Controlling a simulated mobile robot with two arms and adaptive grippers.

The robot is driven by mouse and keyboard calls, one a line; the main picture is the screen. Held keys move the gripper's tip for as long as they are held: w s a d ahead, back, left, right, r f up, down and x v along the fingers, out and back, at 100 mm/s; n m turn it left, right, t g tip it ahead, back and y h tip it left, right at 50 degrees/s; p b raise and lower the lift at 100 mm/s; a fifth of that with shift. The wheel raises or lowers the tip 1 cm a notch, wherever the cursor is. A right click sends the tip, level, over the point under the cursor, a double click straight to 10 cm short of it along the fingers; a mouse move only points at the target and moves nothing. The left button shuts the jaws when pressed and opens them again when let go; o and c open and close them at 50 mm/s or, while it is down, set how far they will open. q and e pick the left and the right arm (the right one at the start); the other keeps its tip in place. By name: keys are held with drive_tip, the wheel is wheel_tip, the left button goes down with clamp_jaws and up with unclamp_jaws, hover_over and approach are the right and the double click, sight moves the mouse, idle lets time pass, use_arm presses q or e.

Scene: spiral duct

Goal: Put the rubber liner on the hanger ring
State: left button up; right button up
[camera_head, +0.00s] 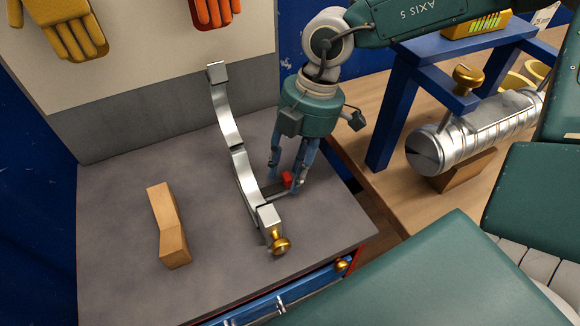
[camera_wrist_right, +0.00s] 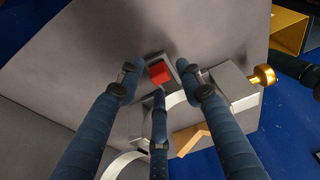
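The hanger ring (camera_head: 247,178) is a silver curved band in segments with a brass knob at its near end, lying on the grey bench top. It also shows in the wrist view (camera_wrist_right: 184,110). The rubber liner (camera_head: 272,189), a small dark piece with a red tab, is just right of the ring's near half. It also shows in the wrist view (camera_wrist_right: 154,59). My right gripper (camera_head: 288,180) points down over the liner. Its three fingers are spread around the liner, apart from each other; contact cannot be told. My left gripper is not in view.
A wooden block (camera_head: 167,225) lies left on the bench. A blue drawer (camera_head: 300,290) is at the front. To the right, a blue frame (camera_head: 392,115) stands on a wooden table with a silver duct (camera_head: 480,130). The bench left of the ring is mostly free.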

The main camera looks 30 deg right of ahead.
drive_tip(key=b+v, duration=0.1)
drive_tip(key=v, duration=1.1)
drive_tip(key=shift+r, duration=0.1)
